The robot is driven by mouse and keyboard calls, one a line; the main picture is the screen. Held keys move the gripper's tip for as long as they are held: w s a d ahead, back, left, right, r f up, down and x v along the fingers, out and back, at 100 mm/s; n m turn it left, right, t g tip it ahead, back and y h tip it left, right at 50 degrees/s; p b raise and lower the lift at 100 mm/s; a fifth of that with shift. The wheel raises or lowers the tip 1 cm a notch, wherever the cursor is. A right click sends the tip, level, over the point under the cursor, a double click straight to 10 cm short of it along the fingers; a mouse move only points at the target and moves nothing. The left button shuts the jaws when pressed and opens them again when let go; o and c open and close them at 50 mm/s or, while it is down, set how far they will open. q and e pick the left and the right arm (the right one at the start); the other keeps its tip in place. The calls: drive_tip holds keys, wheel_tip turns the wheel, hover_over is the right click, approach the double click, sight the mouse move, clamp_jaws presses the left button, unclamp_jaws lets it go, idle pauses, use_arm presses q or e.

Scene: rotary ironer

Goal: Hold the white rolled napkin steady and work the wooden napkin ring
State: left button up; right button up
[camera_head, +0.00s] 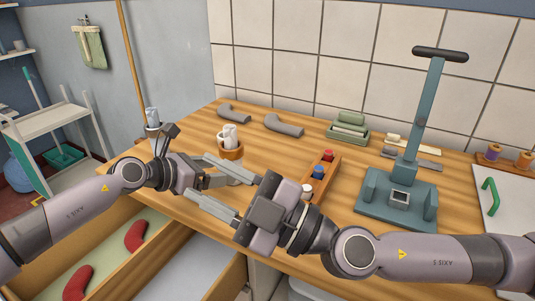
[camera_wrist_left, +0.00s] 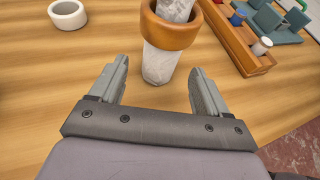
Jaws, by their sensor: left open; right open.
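The white rolled napkin (camera_wrist_left: 160,62) stands upright on the table, its top also showing in the head view (camera_head: 229,134). The wooden napkin ring (camera_wrist_left: 168,30) is around its upper part, with napkin visible above and below, and shows in the head view (camera_head: 231,153). My left gripper (camera_wrist_left: 159,80) is open, its fingers on either side of the napkin's lower part with gaps. In the head view it is partly hidden behind my right gripper. My right gripper (camera_head: 199,177) is open, its fingers pointing left, in front of the napkin and ring in the picture.
A wooden rack (camera_head: 322,178) with red, blue and white-topped items stands right of the napkin. A teal press (camera_head: 400,195) is farther right. A white ring (camera_wrist_left: 67,14) lies on the table. Grey bent pieces (camera_head: 284,125) lie at the back. Open drawers (camera_head: 105,265) are below.

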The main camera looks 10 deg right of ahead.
drive_tip(key=w+d+r+m+t+h, duration=0.2)
drive_tip(key=w+d+m+t+h, duration=0.3)
drive_tip(key=w, duration=0.4)
drive_tip(key=w+d+r+m+t+h, duration=0.35)
drive_tip(key=w+m+h, duration=0.3)
drive_tip(key=w, duration=0.25)
drive_tip(key=w+d+f+m+g+h, duration=0.2)
drive_tip(key=w+d+f+g+h, duration=0.15)
drive_tip(key=w+f+g, duration=0.2)
use_arm(q)
drive_tip(key=shift+w+d+f, duration=0.1)
drive_tip(key=shift+d, duration=0.1)
drive_tip(key=shift+x, duration=3.3)
use_arm(e)
drive_tip(key=shift+s+a+f+n+g+y, duration=0.45)
drive_tip(key=shift+s+g+y, duration=0.3)
drive_tip(key=shift+g, duration=0.45)
drive_tip(key=shift+s+a+f+n+g+y, duration=0.35)
drive_tip(key=shift+s+f+n+g+y, duration=0.35)
drive_tip(key=shift+g, duration=0.5)
drive_tip(key=shift+s+a+f+n+g+y, duration=0.35)
drive_tip(key=shift+s+g+y, duration=0.5)
drive_tip(key=shift+g, duration=0.35)
